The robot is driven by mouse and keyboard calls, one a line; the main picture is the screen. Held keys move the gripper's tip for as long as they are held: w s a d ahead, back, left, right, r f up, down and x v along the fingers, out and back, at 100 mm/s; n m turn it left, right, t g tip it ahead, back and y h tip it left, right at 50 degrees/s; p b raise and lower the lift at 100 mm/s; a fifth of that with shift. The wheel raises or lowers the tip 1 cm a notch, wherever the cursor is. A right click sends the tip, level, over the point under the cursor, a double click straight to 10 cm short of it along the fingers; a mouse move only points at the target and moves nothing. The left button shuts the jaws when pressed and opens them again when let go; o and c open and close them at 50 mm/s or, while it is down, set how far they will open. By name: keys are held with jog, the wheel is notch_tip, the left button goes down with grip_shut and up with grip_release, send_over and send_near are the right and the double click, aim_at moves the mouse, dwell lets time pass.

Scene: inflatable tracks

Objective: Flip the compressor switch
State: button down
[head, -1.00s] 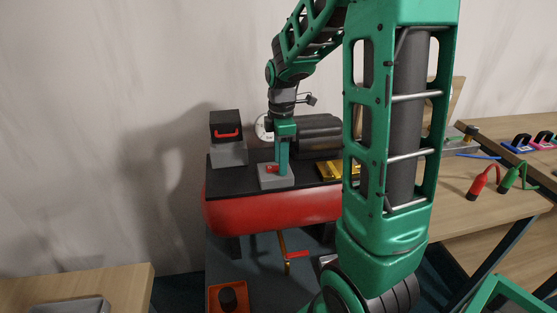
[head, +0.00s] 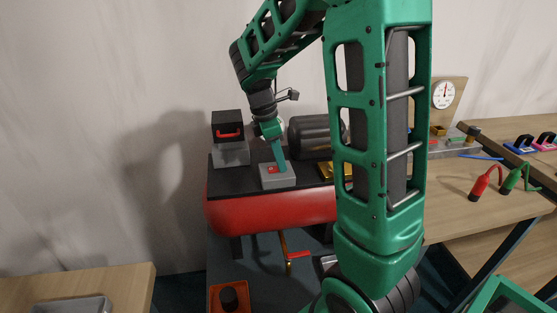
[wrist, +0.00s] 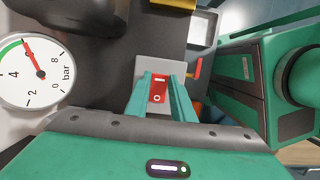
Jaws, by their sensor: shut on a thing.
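The compressor (head: 270,212) has a red tank and a dark top plate. On that plate sits a grey box (head: 285,182) with the red switch (head: 272,169). The switch (wrist: 157,92) shows I and O marks in the wrist view. My gripper (wrist: 161,78) reaches down to it, with its two teal fingers on either side of the red rocker, shut on it. In the head view my gripper (head: 280,166) leans, its tips down at the box. Its fingers partly hide the switch there, and I cannot tell which way the rocker is tipped.
A black box with a red handle (head: 229,132) stands left of the switch box, a dark motor cylinder (head: 312,136) to its right. A gauge (wrist: 31,73) is close in the wrist view. A red-handled valve (head: 298,255) hangs below the tank.

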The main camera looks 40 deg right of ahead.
aim_at(270, 168)
jog(key=shift+w+r, duration=0.1)
jog(key=shift+w, duration=0.05)
jog(key=c, duration=1.5)
grip_release()
jog(key=v, duration=1)
jog(key=shift+w+a+r, duration=0.1)
jog(key=shift+a+r, duration=0.05)
jog(key=shift+r, duration=0.15)
jog(key=s+f+m+y, duration=0.1)
jog(key=s+f+m, duration=0.1)
jog(key=s+m, duration=0.4)
jog(key=s+d+f+m+y, duration=0.1)
jog(key=s+f+m, duration=0.1)
jog(key=s+m, duration=0.5)
jog(key=s+f+m+t, duration=0.1)
jog(key=s+f+m, duration=0.2)
jog(key=s, duration=1)
jog(key=shift+s+d+m+y, duration=0.15)
jog(key=shift+m+y, duration=0.05)
jog(key=shift+m, duration=0.65)
jog(key=shift+s+d+m+y, duration=0.1)
jog(key=shift+d+m+y, duration=0.1)
jog(key=shift+m, duration=0.65)
